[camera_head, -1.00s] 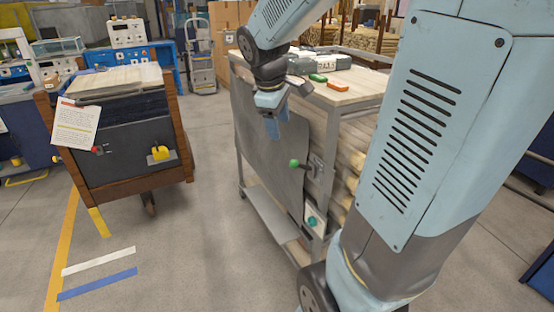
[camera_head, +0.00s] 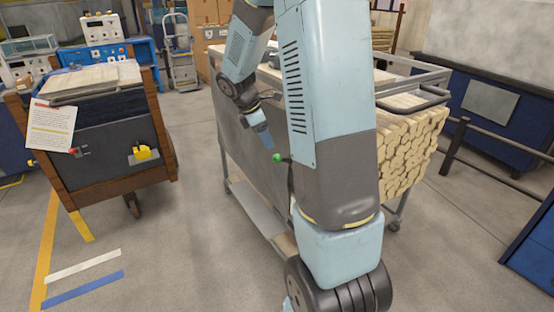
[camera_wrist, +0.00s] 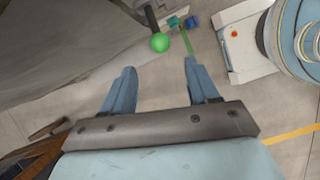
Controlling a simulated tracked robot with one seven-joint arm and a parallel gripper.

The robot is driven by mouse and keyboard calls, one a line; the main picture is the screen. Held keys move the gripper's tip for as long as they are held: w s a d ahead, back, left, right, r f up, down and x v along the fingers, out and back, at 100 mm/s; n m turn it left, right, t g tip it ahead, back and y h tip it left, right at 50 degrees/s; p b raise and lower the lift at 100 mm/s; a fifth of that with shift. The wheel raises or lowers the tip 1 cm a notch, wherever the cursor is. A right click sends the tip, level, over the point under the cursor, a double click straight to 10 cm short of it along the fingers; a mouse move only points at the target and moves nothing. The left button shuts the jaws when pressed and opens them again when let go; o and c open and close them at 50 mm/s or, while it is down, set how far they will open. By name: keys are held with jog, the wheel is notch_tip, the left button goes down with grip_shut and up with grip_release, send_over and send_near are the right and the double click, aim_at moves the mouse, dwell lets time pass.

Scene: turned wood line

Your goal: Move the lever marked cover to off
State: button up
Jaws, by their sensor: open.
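A lever with a green ball knob (camera_head: 278,157) stands out from the grey-panelled cart (camera_head: 245,150) in the middle. Its mount is hidden behind my arm, and I can read no marking on it. My gripper (camera_head: 265,138) is just above and left of the knob in the head view. In the wrist view, the green knob (camera_wrist: 160,42) shows beyond the gap between the open fingers (camera_wrist: 160,68), with its dark shaft running up and left. The gripper holds nothing.
Stacked wood ends (camera_head: 408,150) fill the cart's right side. A wooden cart (camera_head: 110,190) at left carries a yellow knob (camera_head: 142,153), a small red knob (camera_head: 73,151) and a paper sheet (camera_head: 51,125). The floor between the carts is clear. A dark railing (camera_head: 480,150) stands at right.

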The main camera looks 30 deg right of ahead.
aim_at(275, 155)
jog(key=x, duration=1.1)
jog(key=shift+w, duration=0.1)
grip_shut()
dwell(0.4)
